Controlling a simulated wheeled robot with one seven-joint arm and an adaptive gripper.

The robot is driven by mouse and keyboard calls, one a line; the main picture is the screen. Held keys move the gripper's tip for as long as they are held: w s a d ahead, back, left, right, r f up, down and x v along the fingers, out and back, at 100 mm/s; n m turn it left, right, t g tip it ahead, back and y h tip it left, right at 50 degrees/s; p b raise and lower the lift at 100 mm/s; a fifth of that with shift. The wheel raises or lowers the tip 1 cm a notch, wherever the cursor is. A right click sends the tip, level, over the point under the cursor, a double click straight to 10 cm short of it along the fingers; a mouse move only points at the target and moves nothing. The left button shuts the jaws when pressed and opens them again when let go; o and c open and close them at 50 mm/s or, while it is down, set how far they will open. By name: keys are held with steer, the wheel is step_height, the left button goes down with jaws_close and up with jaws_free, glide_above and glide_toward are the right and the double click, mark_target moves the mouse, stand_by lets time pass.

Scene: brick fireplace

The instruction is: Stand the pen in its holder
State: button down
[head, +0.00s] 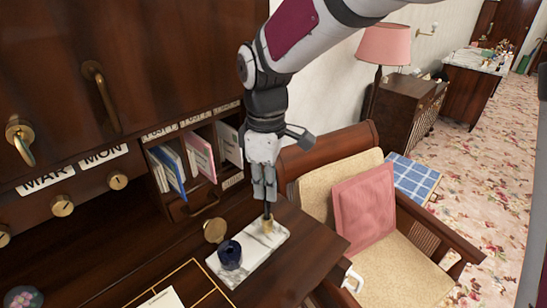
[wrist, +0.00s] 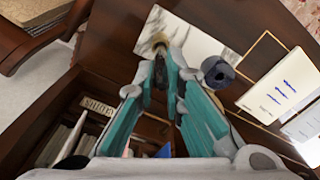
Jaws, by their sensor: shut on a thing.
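My gripper (head: 264,194) is shut on a dark, slim pen (head: 267,209), which points down nearly upright below the fingertips. The pen holder is a white marble base (head: 262,252) on the desk, with a small brass socket (head: 268,227) near its far right end. The pen's lower end meets the socket in the head view; I cannot tell how deep it is inside. In the wrist view the fingers (wrist: 166,72) close around the pen (wrist: 160,70), and the brass socket (wrist: 154,42) shows just beyond its end.
A dark blue inkwell (head: 230,256) stands on the same marble base, left of the socket, beside a round brass lid (head: 214,230). Letter slots with envelopes (head: 200,157) stand behind on the left. Paper (head: 162,300) lies at the front. A cushioned chair (head: 365,215) is on the right.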

steer(key=shift+f, duration=0.8)
steer(key=c, duration=1.6)
jaws_free()
step_height(320, 180, up, 12)
steer(key=shift+f, duration=0.15)
steer(key=shift+r, duration=0.2)
steer(key=shift+d, duration=0.1)
